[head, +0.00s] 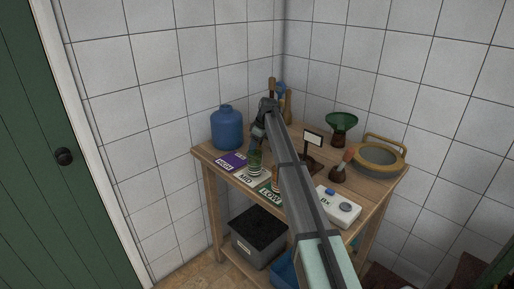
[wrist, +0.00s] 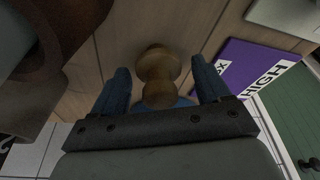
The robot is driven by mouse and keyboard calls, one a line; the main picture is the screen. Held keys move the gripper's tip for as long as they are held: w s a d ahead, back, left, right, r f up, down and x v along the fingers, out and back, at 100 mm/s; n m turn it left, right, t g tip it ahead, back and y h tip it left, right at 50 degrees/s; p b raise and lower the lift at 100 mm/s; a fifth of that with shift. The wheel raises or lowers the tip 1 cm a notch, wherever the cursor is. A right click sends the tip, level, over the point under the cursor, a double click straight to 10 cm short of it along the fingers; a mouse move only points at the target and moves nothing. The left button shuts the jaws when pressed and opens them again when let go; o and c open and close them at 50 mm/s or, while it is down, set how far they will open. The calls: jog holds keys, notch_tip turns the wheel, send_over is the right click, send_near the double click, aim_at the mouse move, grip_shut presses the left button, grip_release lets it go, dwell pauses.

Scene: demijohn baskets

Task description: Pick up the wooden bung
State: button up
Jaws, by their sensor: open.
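The wooden bung (wrist: 158,75), a turned brown piece with a narrow waist and wider ends, shows in the wrist view between the two fingers of my gripper (wrist: 160,85). The fingers are open, with a gap on each side of the bung. In the head view my gripper (head: 257,140) points down over the table, just right of the blue demijohn (head: 227,129). I cannot make out the bung in the head view, where my arm and gripper cover that area.
The wooden table (head: 205,155) holds a purple HIGH card (head: 230,161), a green LOW card (head: 268,194), a white device (head: 338,206), a brush (head: 345,164), a green funnel-like vessel (head: 342,123) and a round handled pan (head: 379,158). A grey bin (head: 258,238) stands below.

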jog(key=c, duration=1)
jog(key=shift+r, duration=0.1)
jog(key=shift+c, duration=0.2)
notch_tip(320, 180, up, 10)
jog(key=shift+f, duration=0.1)
jog(key=w+a+r+m, duration=0.2)
jog(key=w+a+r, duration=0.2)
jog(key=a+r, duration=0.3)
jog(key=w+a+r+m+t, duration=0.1)
jog(key=w+a+r+m, duration=0.1)
jog(key=w+a+r, duration=0.2)
jog(key=a+r, duration=0.3)
jog(key=r, duration=0.2)
jog(key=shift+r+m+h, duration=0.15)
jog(key=shift+m+h, duration=0.15)
jog(key=shift+h, duration=0.1)
